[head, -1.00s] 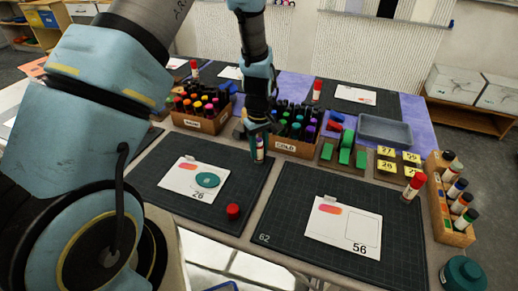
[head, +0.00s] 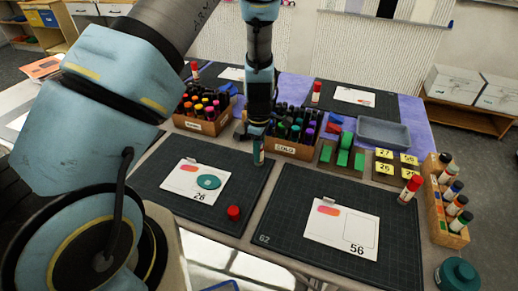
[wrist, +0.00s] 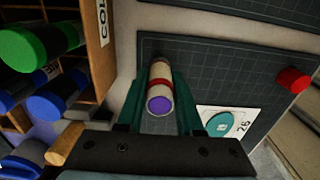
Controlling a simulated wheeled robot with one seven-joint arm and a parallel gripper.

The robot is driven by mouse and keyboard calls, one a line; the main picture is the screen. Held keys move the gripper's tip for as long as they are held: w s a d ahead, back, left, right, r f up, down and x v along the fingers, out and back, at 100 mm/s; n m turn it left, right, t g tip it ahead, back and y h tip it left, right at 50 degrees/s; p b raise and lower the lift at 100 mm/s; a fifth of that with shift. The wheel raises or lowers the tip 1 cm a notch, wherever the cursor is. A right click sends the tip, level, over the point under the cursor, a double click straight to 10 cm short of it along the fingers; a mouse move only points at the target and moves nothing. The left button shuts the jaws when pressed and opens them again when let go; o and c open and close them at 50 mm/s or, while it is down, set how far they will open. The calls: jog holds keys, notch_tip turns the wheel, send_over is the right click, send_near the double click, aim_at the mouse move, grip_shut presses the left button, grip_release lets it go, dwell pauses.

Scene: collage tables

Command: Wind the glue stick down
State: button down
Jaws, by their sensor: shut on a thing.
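My gripper (head: 258,156) points down at the back right corner of the left cutting mat (head: 165,205). It is shut on the glue stick (wrist: 159,88), which stands between the two teal fingers in the wrist view. The stick is whitish with a red band, and its purple end faces the wrist camera. In the head view the fingers mostly hide the stick. A loose red cap (head: 233,212) lies on the same mat, apart from the gripper; it also shows in the wrist view (wrist: 293,80).
A card marked 26 (head: 190,188) bears a teal disc. The COLD marker box (head: 292,150) stands close behind my gripper. The left mat's front is mostly clear.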

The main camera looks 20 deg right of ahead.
jog(key=shift+r+n+p, duration=0.1)
jog(key=shift+n+p, duration=0.4)
jog(key=shift+n, duration=1.1)
grip_release()
dwell(0.4)
jog(key=shift+r+p, duration=2.4)
jog(key=shift+r, duration=1.25)
